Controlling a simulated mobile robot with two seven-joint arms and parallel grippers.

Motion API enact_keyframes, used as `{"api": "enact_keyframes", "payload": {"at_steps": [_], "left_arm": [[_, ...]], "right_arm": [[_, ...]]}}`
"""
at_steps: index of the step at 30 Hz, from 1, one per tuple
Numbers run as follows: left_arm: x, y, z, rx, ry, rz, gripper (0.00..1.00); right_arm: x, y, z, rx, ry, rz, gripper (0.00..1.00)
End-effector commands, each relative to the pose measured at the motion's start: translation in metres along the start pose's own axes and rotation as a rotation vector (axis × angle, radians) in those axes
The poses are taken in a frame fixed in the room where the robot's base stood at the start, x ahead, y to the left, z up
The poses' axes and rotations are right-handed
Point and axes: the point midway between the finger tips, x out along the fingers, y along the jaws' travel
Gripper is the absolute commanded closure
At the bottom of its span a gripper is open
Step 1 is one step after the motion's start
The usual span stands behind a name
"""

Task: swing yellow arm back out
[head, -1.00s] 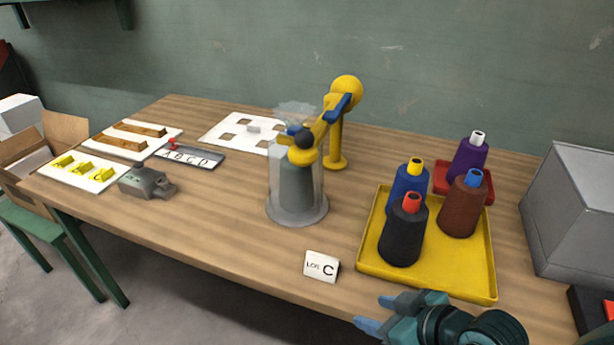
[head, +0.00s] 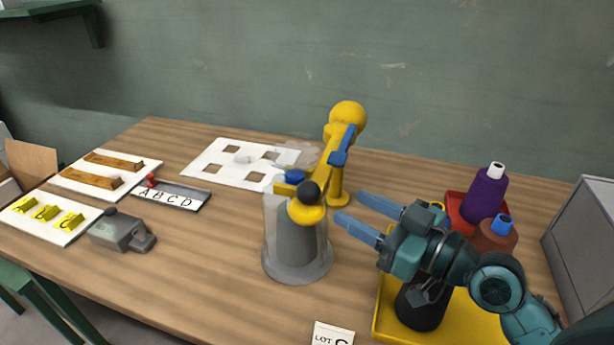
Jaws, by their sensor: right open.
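The yellow arm (head: 345,125) reaches from the top of its yellow post (head: 336,185) toward me. A blue bar lies along it, and its near end with a black ball (head: 308,191) is over the clear cylinder (head: 271,225). A grey cone (head: 297,238) with a blue top stands inside the cylinder. My right gripper (head: 351,207) is open and empty. Its two blue fingers point left, and their tips are just right of the arm's near end. I cannot tell whether they touch it. My left gripper is out of view.
A yellow tray (head: 385,325) with spools is partly hidden under my right arm. A purple spool (head: 484,195) stands behind it, and a grey box (head: 590,245) is at the far right. White boards (head: 205,165) and a grey clamp-like block (head: 120,232) lie left.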

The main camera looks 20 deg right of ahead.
Motion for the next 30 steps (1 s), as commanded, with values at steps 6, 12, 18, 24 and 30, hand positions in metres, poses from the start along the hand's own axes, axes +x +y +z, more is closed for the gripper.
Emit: {"api": "enact_keyframes", "payload": {"at_steps": [6, 12, 18, 24, 30], "left_arm": [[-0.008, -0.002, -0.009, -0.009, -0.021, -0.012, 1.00], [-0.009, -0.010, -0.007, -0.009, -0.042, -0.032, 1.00], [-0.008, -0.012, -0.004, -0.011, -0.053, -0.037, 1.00], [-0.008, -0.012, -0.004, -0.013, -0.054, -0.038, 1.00], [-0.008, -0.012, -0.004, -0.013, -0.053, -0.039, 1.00]], "right_arm": [[0.049, 0.001, -0.005, 0.005, 0.004, 0.002, 0.54], [0.084, 0.000, -0.003, 0.002, 0.002, 0.000, 0.54], [0.101, 0.000, -0.001, 0.001, -0.001, 0.001, 0.54], [0.105, 0.000, 0.001, 0.000, -0.002, 0.001, 0.54], [0.104, 0.000, 0.001, 0.000, -0.002, 0.001, 0.60]]}}
